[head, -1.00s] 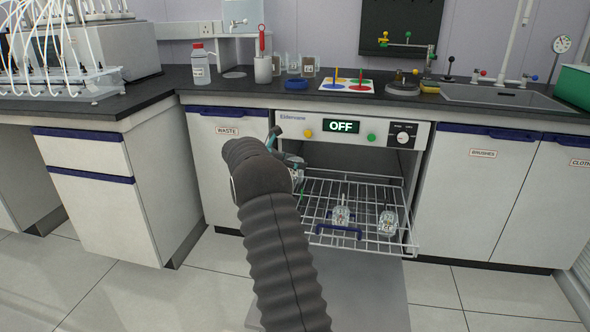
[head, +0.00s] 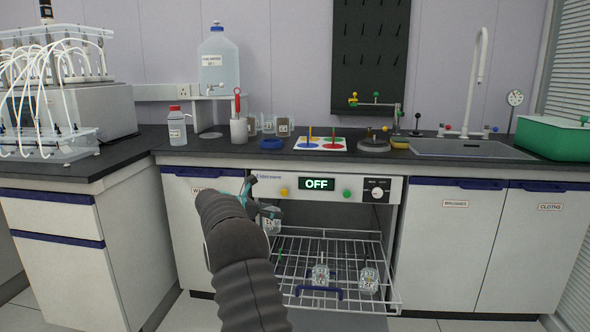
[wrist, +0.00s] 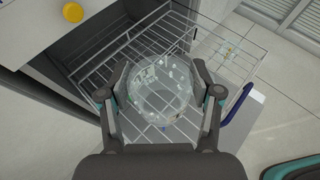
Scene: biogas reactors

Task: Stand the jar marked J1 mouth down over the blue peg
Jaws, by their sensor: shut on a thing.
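My gripper (wrist: 160,92) is shut on a clear glass jar (wrist: 160,98), one finger on each side. The held jar also shows in the head view (head: 270,220), above the left part of the pulled-out wire rack (head: 345,243), partly behind my arm. Bits of residue show on its glass. I cannot read its mark or tell which way its mouth faces. Two other clear jars stand on the rack, one at the middle front (head: 320,277) and one at the right (head: 369,280). A small blue spot shows through the held jar; I cannot tell if it is the blue peg.
The rack has a blue handle (head: 319,293) at its front, below the washer's panel reading OFF (head: 317,184). The worktop above holds a mat with coloured spots (head: 320,144), a blue ring (head: 271,143) and several jars. Floor is free right of the rack.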

